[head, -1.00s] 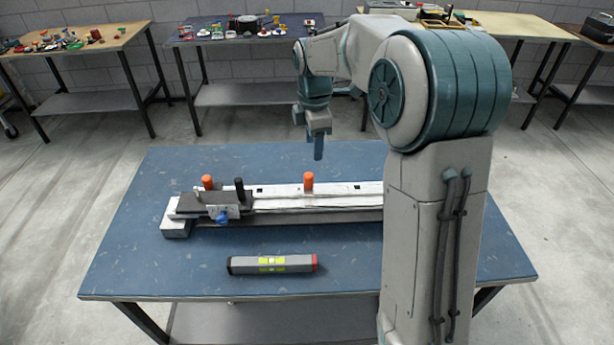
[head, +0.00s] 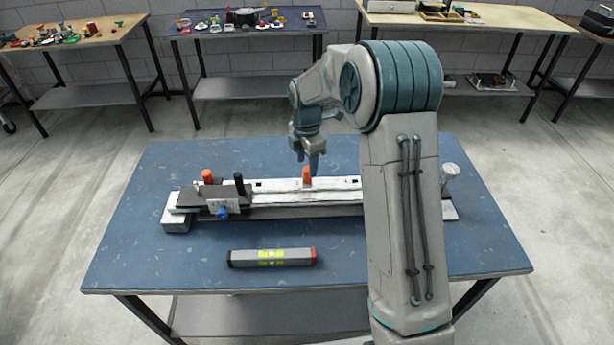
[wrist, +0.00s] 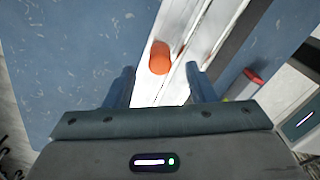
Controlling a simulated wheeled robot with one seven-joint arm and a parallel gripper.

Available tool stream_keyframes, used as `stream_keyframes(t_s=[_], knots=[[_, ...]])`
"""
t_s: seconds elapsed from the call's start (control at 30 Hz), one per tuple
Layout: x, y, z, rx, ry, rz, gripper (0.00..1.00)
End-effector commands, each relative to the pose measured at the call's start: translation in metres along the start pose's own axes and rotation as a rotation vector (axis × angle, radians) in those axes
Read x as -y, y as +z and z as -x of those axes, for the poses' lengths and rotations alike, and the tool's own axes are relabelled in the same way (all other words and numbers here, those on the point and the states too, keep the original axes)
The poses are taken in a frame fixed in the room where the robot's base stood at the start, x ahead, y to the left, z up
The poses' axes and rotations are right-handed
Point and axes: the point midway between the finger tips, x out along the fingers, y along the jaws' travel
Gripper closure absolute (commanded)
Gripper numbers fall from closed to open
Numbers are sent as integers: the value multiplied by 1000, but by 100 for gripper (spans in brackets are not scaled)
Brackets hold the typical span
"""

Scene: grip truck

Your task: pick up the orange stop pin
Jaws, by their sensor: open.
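An orange pin (head: 306,175) stands upright on the long white rail (head: 275,197) of a fixture on the blue table. A second orange pin (head: 207,176) stands at the fixture's left end; the frames do not tell which is called the stop pin. My gripper (head: 314,170) is over the rail, close to the middle pin and partly beside it in the head view. In the wrist view my gripper (wrist: 160,85) is open, and the orange pin (wrist: 160,57) shows just beyond the gap between the fingers, apart from both.
A black knob (head: 239,184) and a blue knob (head: 221,212) are on the fixture's left end. A grey level (head: 271,257) with a red end lies in front of it. A pale round-topped part (head: 450,171) stands at the right. The table's front left is clear.

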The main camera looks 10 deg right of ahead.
Motion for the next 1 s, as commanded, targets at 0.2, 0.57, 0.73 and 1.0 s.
stream_keyframes(t_s=[0.2,0.57,0.73,1.0], knots=[[1,2,-33,-1,-5,-1,50],[0,2,-44,0,-1,-2,52],[0,2,-44,0,-1,-2,100],[0,2,-43,0,-1,-2,100]])
